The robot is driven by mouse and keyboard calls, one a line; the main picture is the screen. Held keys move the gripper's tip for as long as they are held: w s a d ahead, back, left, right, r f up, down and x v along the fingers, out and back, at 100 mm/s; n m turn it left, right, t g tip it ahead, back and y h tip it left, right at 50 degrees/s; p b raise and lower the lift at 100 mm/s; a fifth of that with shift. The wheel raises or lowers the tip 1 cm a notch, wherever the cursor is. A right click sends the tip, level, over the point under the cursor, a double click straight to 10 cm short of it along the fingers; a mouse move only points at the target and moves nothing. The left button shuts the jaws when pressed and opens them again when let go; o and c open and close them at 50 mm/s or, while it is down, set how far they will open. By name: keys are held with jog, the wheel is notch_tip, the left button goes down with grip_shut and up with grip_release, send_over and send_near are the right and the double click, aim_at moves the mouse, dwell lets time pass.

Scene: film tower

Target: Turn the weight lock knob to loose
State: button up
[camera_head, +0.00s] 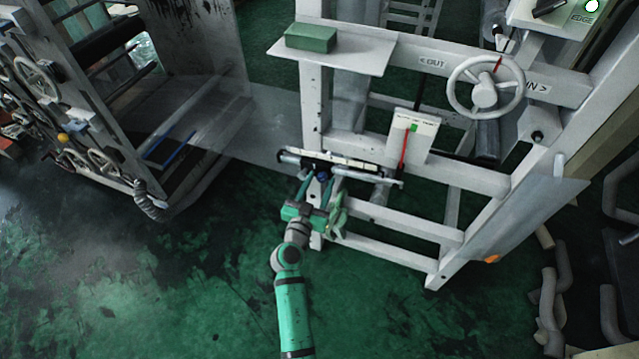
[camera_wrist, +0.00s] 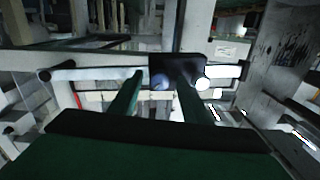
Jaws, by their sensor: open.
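A small dark blue round knob (camera_head: 322,176) sits under the horizontal rail at the front of the white frame; it looks like the weight lock knob. In the wrist view the knob (camera_wrist: 160,82) shows on a dark block, and its setting cannot be read. My gripper (camera_head: 316,184) is open at the knob. In the wrist view its two green fingers (camera_wrist: 160,90) point at the dark block, with the knob between their tips. I cannot tell whether either finger touches it.
The rail (camera_head: 345,164) runs just above my gripper. A white plate (camera_head: 424,126) with a green mark and red pointer stands behind it. A handwheel (camera_head: 485,88) is at upper right, and a green block (camera_head: 310,37) lies on a shelf. The green floor (camera_head: 180,290) at left is clear.

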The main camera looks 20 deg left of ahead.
jog(key=shift+c, duration=0.3)
jog(key=c, duration=1)
jog(key=shift+n, duration=0.4)
jog(key=n, duration=0.3)
jog(key=shift+n, duration=0.3)
jog(key=n, duration=0.8)
jog(key=shift+n, duration=0.4)
jog(key=n, duration=0.4)
jog(key=shift+h, duration=0.3)
jog(key=shift+n, duration=0.3)
